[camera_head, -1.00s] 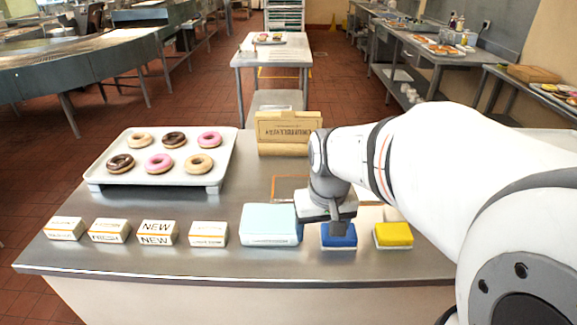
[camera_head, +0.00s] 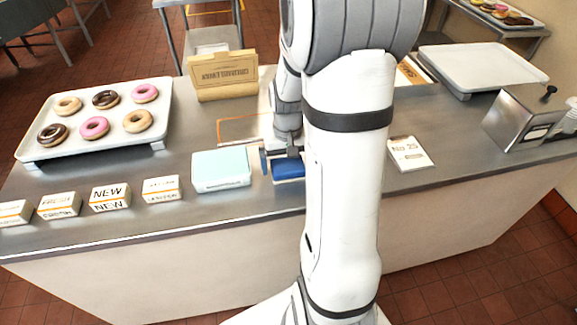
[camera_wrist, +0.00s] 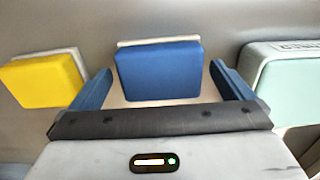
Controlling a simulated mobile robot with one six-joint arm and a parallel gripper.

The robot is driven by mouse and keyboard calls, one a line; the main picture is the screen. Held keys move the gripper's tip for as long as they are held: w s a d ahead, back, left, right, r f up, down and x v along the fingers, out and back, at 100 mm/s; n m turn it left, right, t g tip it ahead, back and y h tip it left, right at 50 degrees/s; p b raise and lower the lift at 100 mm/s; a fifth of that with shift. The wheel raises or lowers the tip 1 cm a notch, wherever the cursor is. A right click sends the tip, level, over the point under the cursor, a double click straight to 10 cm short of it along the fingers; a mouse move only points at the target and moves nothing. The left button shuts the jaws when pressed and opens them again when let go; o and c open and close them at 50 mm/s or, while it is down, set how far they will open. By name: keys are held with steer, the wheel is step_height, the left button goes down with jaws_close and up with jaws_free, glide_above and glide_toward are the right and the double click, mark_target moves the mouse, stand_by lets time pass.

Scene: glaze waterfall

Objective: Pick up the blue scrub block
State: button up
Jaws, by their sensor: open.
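The blue scrub block (camera_head: 288,170) lies on the metal counter, partly hidden by my arm in the head view. In the wrist view the blue scrub block (camera_wrist: 160,72) shows a blue body with a pale edge at its far side. My gripper (camera_wrist: 158,92) is open, with one blue finger to each side of the block and clear gaps between. The block's near end reaches in between the fingers. In the head view my gripper (camera_head: 280,155) is over the block, mostly covered by my arm.
A pale teal box (camera_head: 221,170) stands close left of the block. A yellow block (camera_wrist: 43,80) lies on its other side, hidden in the head view. Several small label blocks (camera_head: 110,197), a donut tray (camera_head: 120,148), a cardboard box (camera_head: 224,76) and a card (camera_head: 409,153) are on the counter.

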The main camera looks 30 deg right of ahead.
mark_target(288, 164)
steer(key=shift+f, duration=0.45)
steer(key=c, duration=0.9)
steer(key=shift+r, duration=0.15)
step_height(288, 164, up, 10)
steer(key=shift+f+b, duration=0.1)
steer(key=shift+b, duration=0.2)
